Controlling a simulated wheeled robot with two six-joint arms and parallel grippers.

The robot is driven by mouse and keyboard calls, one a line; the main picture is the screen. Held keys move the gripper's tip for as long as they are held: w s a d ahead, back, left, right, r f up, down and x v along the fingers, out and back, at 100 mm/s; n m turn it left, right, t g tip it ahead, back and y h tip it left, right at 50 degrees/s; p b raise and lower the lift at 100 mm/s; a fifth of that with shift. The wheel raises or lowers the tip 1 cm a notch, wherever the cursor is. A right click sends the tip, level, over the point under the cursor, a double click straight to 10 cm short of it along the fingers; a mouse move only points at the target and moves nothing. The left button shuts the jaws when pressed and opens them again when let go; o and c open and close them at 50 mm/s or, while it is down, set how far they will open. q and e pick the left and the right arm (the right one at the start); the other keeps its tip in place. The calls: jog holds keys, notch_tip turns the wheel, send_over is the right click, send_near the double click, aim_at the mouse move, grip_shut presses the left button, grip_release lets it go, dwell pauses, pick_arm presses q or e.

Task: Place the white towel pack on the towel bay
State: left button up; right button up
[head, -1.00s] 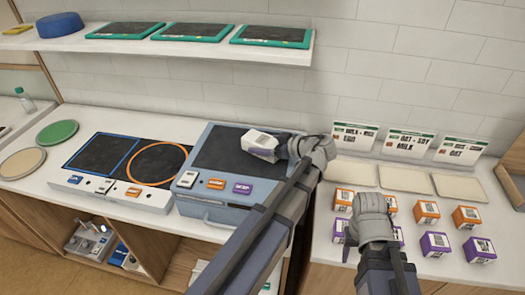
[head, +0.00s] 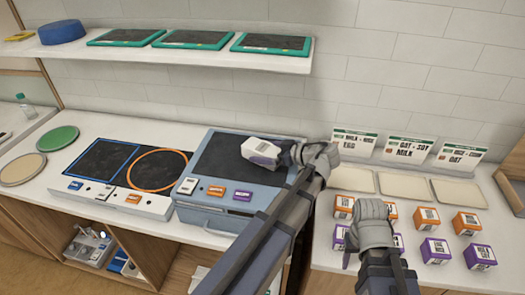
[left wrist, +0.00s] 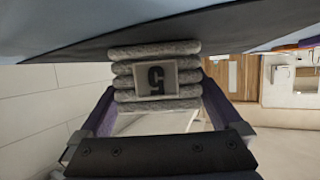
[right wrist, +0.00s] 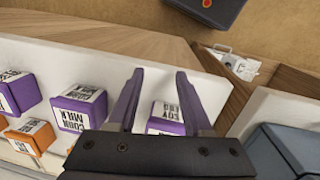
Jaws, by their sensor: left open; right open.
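The towel pack (head: 262,151) is white in the head view and lies on the dark top of the blue-grey case (head: 215,213). My right gripper (right wrist: 160,90) is open above a purple-and-white box (right wrist: 166,112) at the right counter. I cannot tell which marked area is the towel bay.
A panel with a blue square (head: 103,162) and an orange circle (head: 158,168) lies left of the case. Several orange boxes (head: 466,222) and purple boxes (head: 480,255) stand on the right counter before pale trays (head: 459,192). A shelf (head: 180,55) hangs above.

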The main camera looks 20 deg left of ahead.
aim_at(273, 152)
pick_arm(q)
jog(key=p+v, duration=0.3)
jog(key=v, duration=0.6)
jog(key=shift+d+r, duration=0.15)
jog(key=shift+d, duration=0.15)
jog(key=shift+s+d+r+p, duration=0.2)
jog(key=shift+d+p, duration=0.15)
jog(key=shift+d, duration=0.2)
jog(key=b+x, duration=0.1)
jog(key=x, duration=0.3)
jog(key=shift+w+f+b, duration=0.15)
jog(key=shift+w+b, duration=0.1)
jog(key=shift+b, duration=0.15)
jog(key=shift+b+x, duration=0.35)
jog(key=shift+x, duration=0.6)
jog(key=shift+a, duration=0.4)
jog(key=shift+a+f, duration=0.15)
jog(key=shift+a, duration=0.3)
jog(key=b+x, duration=0.1)
jog(key=x, duration=0.3)
jog(key=shift+a+b, duration=0.15)
jog(key=shift+b, duration=0.25)
jog(key=c, duration=1.5)
jog(key=shift+r, duration=0.3)
notch_tip(273, 152, up, 10)
jog(key=p, duration=1)
jog(key=shift+f, duration=0.1)
